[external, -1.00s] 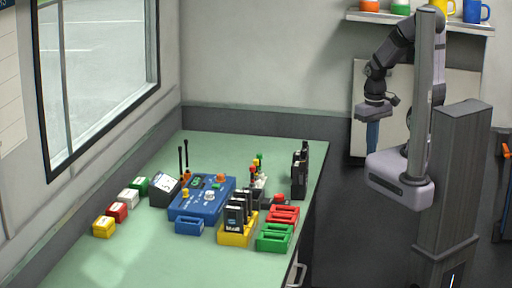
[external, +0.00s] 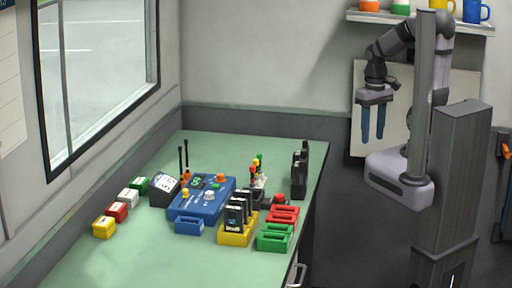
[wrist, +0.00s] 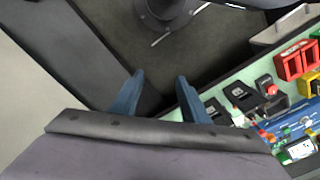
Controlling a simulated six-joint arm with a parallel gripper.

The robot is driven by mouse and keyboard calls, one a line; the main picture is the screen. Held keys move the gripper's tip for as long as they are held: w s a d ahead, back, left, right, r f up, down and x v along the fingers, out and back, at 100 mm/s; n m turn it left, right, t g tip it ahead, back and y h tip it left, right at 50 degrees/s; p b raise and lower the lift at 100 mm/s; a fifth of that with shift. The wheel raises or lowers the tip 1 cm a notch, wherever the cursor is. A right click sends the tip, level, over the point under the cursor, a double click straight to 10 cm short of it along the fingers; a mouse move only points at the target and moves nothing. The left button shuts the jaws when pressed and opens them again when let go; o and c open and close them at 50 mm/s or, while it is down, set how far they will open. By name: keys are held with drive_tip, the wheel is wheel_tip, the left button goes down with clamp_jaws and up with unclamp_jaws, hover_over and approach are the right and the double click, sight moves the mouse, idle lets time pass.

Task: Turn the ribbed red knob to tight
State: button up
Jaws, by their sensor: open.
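A small red knob (external: 280,199) sits on a dark box at the right side of the bench, behind the red trays. It also shows in the wrist view (wrist: 271,90), at the right. Ribs and setting marks are too small to make out on either. My gripper (external: 373,138) is open and empty, with blue fingers pointing down. It is off the bench to the right, well apart from both knobs. The wrist view shows its parted fingertips (wrist: 160,76) over the floor.
Red trays (external: 284,214) and green trays (external: 274,238) lie near the right edge. Tall black cases (external: 299,172) stand behind. The front of the bench (external: 180,262) is clear.

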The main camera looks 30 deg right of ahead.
drive_tip(key=w+a+r+n+g+p, duration=0.1)
drive_tip(key=w+a+r+n, duration=0.2)
drive_tip(key=w+a+n, duration=0.65)
drive_tip(key=n+g+p, duration=0.2)
drive_tip(key=n+g, duration=0.2)
drive_tip(key=n, duration=2.3)
hover_over(279, 195)
drive_tip(key=w, duration=0.4)
wheel_tip(279, 195, down, 9)
drive_tip(key=shift+m+t, duration=0.25)
drive_tip(key=shift+t, duration=0.05)
drive_tip(key=shift+p+x, duration=1.25)
drive_tip(key=shift+x, duration=2.05)
drive_tip(key=shift+s, duration=0.15)
clamp_jaws()
